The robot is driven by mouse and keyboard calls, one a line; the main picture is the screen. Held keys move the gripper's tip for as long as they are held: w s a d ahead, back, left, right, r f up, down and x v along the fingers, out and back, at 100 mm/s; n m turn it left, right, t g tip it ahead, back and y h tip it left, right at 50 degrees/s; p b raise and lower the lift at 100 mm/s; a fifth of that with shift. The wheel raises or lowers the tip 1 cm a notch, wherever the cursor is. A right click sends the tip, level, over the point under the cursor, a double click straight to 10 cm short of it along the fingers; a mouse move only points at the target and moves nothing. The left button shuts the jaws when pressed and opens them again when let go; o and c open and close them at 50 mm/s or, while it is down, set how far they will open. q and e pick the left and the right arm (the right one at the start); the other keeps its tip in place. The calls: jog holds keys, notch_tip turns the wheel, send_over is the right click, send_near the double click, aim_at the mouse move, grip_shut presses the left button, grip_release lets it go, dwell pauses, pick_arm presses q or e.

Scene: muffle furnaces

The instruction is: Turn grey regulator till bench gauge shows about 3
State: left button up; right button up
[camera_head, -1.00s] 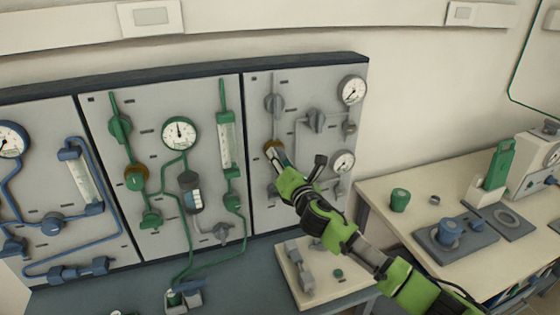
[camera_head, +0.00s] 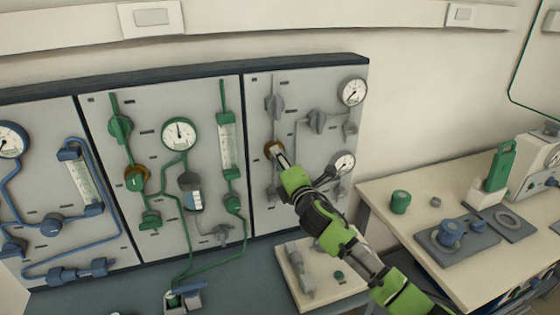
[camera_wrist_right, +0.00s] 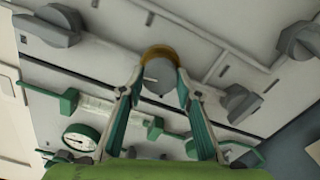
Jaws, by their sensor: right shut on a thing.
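The grey regulator (camera_head: 272,148) with its brass-coloured ring sits on the right-hand grey panel; it also shows in the right wrist view (camera_wrist_right: 160,54). My right gripper (camera_head: 278,154) is shut on its knob, with one finger on each side in the wrist view (camera_wrist_right: 161,80). A white pointer mark shows on the knob. Two round gauges are on the same panel, an upper gauge (camera_head: 352,92) and a lower gauge (camera_head: 343,163). Their scales are too small to read, and I cannot tell which is the bench gauge. My left gripper is not in view.
Grey valve knobs (camera_head: 317,121) are close around the regulator. The green-piped panel (camera_head: 150,205) adjoins on the left. A pale tray (camera_head: 315,292) with grey parts lies below my right arm. A side bench (camera_head: 385,190) holds a green pot (camera_head: 400,201) and lab devices.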

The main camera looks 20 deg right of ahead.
jog(key=o, duration=1.1)
jog(key=shift+s, duration=0.1)
jog(key=s, duration=1.2)
jog(key=shift+d, duration=0.25)
jog(key=shift+w, duration=0.1)
